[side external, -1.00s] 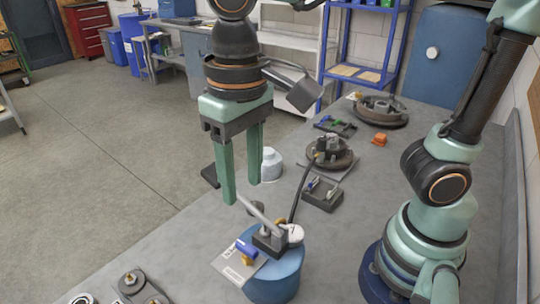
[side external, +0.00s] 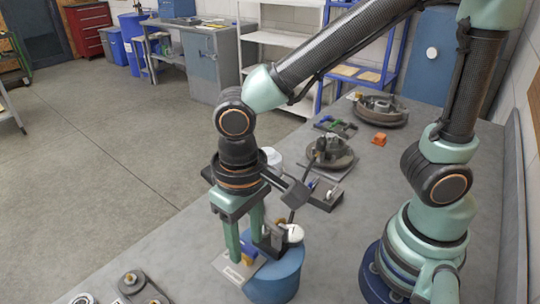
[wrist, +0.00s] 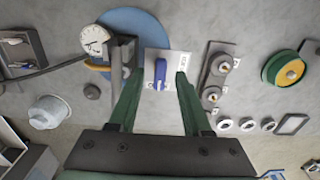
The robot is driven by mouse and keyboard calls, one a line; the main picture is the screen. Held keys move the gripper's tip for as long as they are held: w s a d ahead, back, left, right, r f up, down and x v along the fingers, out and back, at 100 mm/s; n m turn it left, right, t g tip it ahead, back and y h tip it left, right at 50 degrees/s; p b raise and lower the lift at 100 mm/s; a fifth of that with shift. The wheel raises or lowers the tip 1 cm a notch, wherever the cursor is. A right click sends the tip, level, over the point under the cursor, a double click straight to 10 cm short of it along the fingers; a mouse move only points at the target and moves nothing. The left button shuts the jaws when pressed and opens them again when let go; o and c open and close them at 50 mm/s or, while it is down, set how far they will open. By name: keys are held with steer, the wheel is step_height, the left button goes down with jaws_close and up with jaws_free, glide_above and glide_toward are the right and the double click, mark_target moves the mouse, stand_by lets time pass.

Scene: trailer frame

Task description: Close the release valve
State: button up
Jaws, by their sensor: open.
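A small valve with a blue handle (side external: 247,247) sits on a pale labelled plate (side external: 227,268) beside the blue round base (side external: 277,278). In the wrist view the blue handle (wrist: 160,74) points nearly straight up the picture on its plate (wrist: 178,61). My gripper (side external: 247,250) points down at the plate with its fingers apart. In the wrist view my gripper (wrist: 158,76) is open, with one fingertip on each side of the blue handle and visible gaps between. Its height above the plate is hard to tell. The valve's lower parts are partly hidden by the fingers.
A white dial gauge (wrist: 94,38) and a dark upright block (wrist: 122,58) stand just left of my left finger in the wrist view. A dark plate with round fittings (wrist: 216,80) lies to the right.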

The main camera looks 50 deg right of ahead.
jaws_close()
